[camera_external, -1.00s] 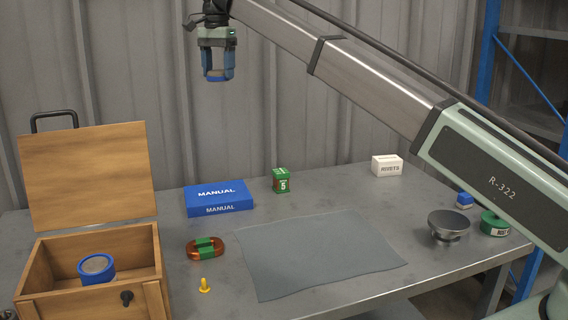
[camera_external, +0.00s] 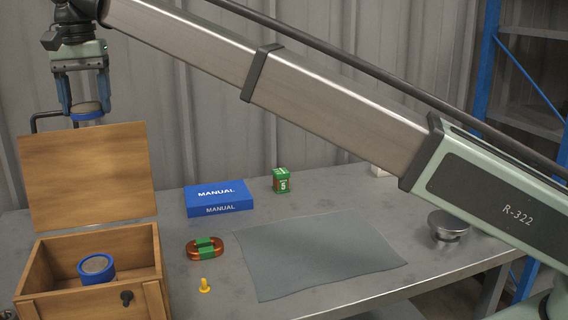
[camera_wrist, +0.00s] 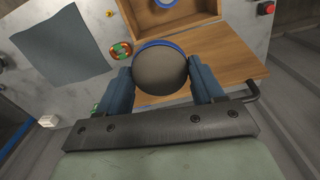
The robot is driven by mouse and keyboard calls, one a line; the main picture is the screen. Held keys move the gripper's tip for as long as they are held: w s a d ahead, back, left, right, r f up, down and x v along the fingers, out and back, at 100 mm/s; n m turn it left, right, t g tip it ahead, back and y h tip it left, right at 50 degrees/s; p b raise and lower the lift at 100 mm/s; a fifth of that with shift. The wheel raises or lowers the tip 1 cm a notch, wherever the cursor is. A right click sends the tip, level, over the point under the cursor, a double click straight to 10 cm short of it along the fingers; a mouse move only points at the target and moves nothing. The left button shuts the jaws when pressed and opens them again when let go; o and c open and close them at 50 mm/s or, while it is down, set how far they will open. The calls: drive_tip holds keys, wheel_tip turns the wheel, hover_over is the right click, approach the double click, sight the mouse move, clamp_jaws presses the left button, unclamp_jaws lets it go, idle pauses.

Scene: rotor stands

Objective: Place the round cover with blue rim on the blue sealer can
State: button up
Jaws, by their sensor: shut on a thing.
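The round cover with blue rim (camera_external: 87,111) is held between the fingers of my gripper (camera_external: 83,100), high above the raised lid of the wooden box. In the wrist view the cover (camera_wrist: 160,72) shows as a grey-brown disc with a blue edge, between the two blue fingers of my gripper (camera_wrist: 160,80). The blue sealer can (camera_external: 96,270) stands upright inside the open wooden box (camera_external: 140,290) at the lower left. In the wrist view a small piece of blue, likely the can (camera_wrist: 166,3), shows just past the cover.
The box's open lid (camera_external: 88,176) stands up at its back, below my gripper. On the table are a blue manual box (camera_external: 219,198), a green-and-brown coil (camera_external: 205,248), a yellow bolt (camera_external: 204,285), a green box (camera_external: 281,180), a grey mat (camera_external: 318,254) and a metal knob (camera_external: 448,226).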

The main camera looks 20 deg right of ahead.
drive_tip(key=s+a+n, duration=0.1)
drive_tip(key=s+a, duration=0.3)
drive_tip(key=s, duration=0.2)
approach(95, 263)
drive_tip(key=shift+f, duration=3.1)
drive_tip(key=shift+f, duration=0.1)
drive_tip(key=o, duration=1.1)
drive_tip(key=shift+o, duration=0.2)
wheel_tip(95, 263, up, 12)
